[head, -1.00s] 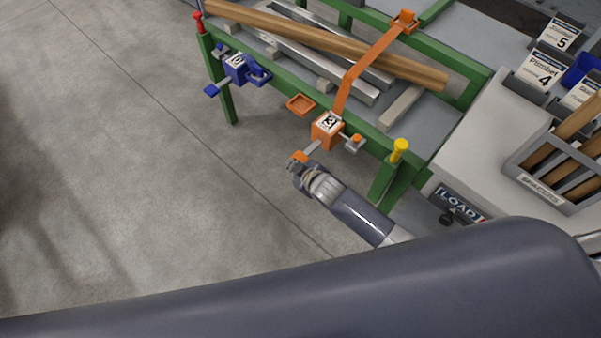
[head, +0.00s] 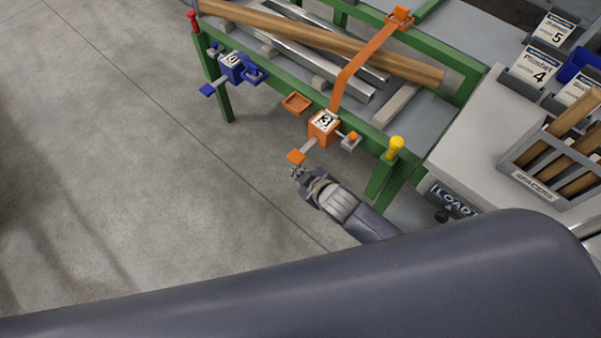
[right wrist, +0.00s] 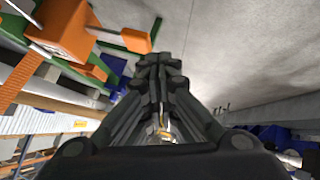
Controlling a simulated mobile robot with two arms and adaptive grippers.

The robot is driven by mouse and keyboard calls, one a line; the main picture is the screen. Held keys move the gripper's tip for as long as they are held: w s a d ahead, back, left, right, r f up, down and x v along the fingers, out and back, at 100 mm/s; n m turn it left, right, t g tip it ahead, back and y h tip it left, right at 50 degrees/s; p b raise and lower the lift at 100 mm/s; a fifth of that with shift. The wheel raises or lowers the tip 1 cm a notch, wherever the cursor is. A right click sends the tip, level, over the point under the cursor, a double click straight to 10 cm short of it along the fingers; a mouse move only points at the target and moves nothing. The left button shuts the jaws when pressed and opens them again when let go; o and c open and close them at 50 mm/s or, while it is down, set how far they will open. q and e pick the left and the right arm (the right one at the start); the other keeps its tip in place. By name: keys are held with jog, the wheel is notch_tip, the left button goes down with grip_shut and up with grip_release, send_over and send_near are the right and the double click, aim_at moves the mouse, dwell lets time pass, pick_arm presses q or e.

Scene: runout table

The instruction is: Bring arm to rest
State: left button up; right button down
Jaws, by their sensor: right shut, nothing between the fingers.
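My right gripper (head: 297,174) is shut and empty. In the head view it is just below the orange handle (head: 297,156) of the orange ratchet box marked 3 (head: 323,127), with a small gap between them. In the right wrist view the closed fingers (right wrist: 160,62) fill the middle, and the orange box (right wrist: 62,28) shows at the upper left. An orange strap (head: 352,70) runs from the box over the timber and metal bars. My left gripper is not in view.
The green-framed runout table (head: 300,92) carries a wooden beam (head: 340,42) and metal bars. A blue ratchet (head: 232,68) and a yellow-capped post (head: 395,148) stand along its near edge. A spacer rack (head: 560,160) is at the right. The floor (head: 130,170) at left is clear.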

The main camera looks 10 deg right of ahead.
dwell(0.4)
jog(key=s+d+f+m+g+h, duration=0.1)
jog(key=s+d+f+g, duration=0.15)
jog(key=s+f, duration=0.45)
jog(key=s+d+f+m+g, duration=0.1)
jog(key=s+d+f, duration=0.3)
jog(key=f, duration=0.4)
jog(key=s+d+f+m+g+h, duration=0.1)
jog(key=s+d+f+m, duration=0.15)
jog(key=s+f, duration=0.45)
jog(key=s+d+f+g, duration=0.1)
jog(key=s+f, duration=0.2)
jog(key=s, duration=0.4)
jog(key=s+d+f+m+g, duration=0.1)
jog(key=s+d+f, duration=0.1)
jog(key=s+f, duration=0.2)
jog(key=s+d+f+m+g, duration=0.1)
jog(key=s+f+g, duration=0.1)
jog(key=s, duration=0.8)
jog(key=shift+s+d+f+h, duration=0.25)
jog(key=shift+s+f+h, duration=0.15)
jog(key=shift+f, duration=0.25)
